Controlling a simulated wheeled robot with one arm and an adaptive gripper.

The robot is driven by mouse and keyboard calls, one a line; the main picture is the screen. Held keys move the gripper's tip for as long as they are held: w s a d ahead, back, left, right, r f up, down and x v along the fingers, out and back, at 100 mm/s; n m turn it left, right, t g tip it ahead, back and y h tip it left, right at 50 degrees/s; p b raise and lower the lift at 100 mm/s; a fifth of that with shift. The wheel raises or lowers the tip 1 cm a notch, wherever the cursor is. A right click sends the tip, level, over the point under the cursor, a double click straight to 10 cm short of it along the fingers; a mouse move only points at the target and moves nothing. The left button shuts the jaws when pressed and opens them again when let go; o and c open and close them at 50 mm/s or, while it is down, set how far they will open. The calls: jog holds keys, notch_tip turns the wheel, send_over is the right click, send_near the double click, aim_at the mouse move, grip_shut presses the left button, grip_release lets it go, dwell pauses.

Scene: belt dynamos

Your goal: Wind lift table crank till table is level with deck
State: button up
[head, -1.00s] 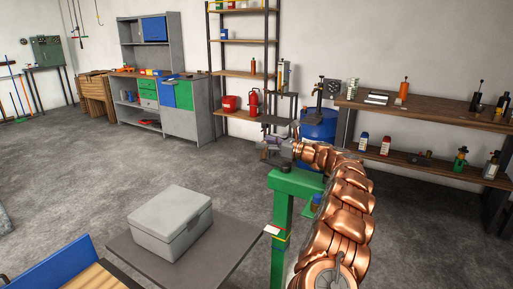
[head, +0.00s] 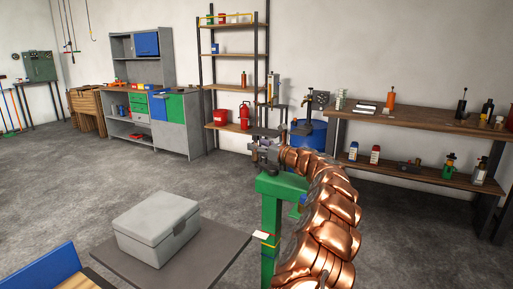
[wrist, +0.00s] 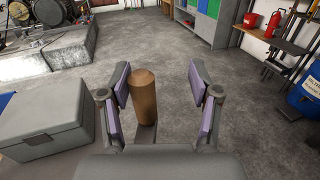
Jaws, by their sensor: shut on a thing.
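The lift table (head: 214,262) is a dark grey plate bearing a grey lidded box (head: 157,229); the box also shows in the wrist view (wrist: 44,125). A green post (head: 270,213) stands at its right, with a white tag (head: 261,236) by coloured bands. A blue-sided, wood-topped surface, perhaps the deck (head: 78,283), is cut off at lower left, so I cannot tell whether the heights match. My gripper (wrist: 158,103) is shut on the brown crank handle (wrist: 144,92), which stands between its purple-padded fingers. In the head view my gripper (head: 262,151) is above the post, small and partly hidden.
A blue drum (head: 310,135) stands behind the post. A wooden two-tier shelf (head: 415,121) with bottles runs along the right wall. A tall rack (head: 232,55) and a grey workbench (head: 171,137) stand at the back. The concrete floor at left is clear.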

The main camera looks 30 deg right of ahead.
jog(key=shift+s+d, duration=0.1)
jog(key=shift+d, duration=0.15)
jog(key=shift+d+p+v, duration=0.2)
jog(key=shift+p+v, duration=0.05)
jog(key=shift+v, duration=1.15)
jog(key=shift+d+p+v, duration=0.2)
jog(key=shift+p+v, duration=0.05)
jog(key=shift+v, duration=1.2)
jog(key=shift+d+p+v, duration=0.15)
jog(key=shift+p+v, duration=0.05)
jog(key=shift+v, duration=0.4)
jog(key=shift+d+p+v, duration=0.15)
jog(key=shift+v, duration=0.5)
jog(key=shift+p, duration=0.35)
